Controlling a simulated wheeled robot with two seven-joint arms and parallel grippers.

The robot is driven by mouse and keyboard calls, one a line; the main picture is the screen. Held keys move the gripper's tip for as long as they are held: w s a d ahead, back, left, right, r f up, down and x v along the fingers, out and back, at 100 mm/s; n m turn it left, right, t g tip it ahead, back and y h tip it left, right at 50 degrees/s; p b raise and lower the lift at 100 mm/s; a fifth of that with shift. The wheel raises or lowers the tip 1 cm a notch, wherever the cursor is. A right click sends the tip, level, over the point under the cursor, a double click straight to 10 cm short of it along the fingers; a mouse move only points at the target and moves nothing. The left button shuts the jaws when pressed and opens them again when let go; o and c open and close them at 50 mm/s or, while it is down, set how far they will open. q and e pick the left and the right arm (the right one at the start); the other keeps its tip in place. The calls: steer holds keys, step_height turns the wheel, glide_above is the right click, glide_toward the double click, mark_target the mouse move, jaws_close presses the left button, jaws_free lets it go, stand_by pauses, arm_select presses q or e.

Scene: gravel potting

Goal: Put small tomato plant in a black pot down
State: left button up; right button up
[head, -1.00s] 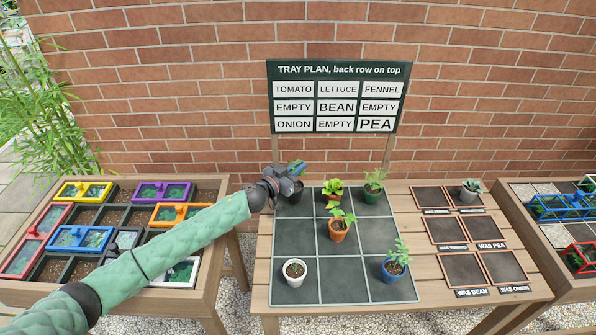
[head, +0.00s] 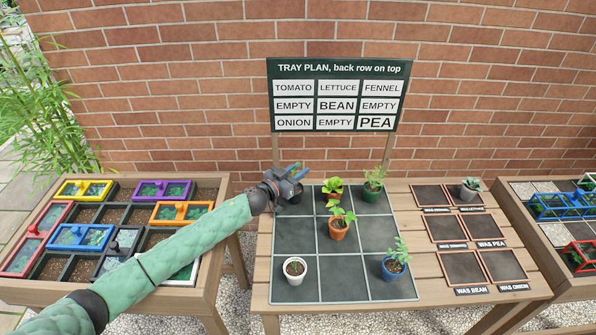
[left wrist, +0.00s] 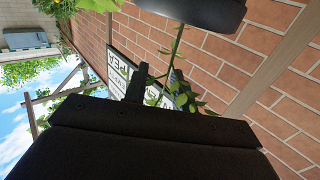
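The small tomato plant's black pot (head: 296,194) is at the back left square of the grey tray (head: 294,237), under and beside my left gripper (head: 295,172), which hides much of it. In the left wrist view the dark pot (left wrist: 195,12) is at the top edge, with the plant's thin stem and leaves (left wrist: 183,97) below it in the picture. A dark finger (left wrist: 138,84) of my left gripper shows there. I cannot make out whether the fingers press on the pot. My right gripper is in no view.
The tray also holds a lettuce (head: 332,190), a fennel (head: 373,184), an orange pot (head: 338,230), a white pot (head: 295,269) and a blue pot (head: 394,268). The plan sign (head: 337,96) stands close behind. The tray's middle left square is empty.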

arm_select(q)
steer(key=shift+r, duration=0.1)
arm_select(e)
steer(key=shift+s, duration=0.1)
arm_select(q)
steer(key=shift+s+a, duration=0.1)
steer(key=shift+a, duration=0.05)
steer(key=shift+s+a, duration=0.35)
steer(key=shift+a, duration=0.05)
steer(key=b+v, duration=0.3)
steer(key=v, duration=0.7)
steer(key=shift+s+a, duration=0.15)
steer(key=shift+s, duration=0.1)
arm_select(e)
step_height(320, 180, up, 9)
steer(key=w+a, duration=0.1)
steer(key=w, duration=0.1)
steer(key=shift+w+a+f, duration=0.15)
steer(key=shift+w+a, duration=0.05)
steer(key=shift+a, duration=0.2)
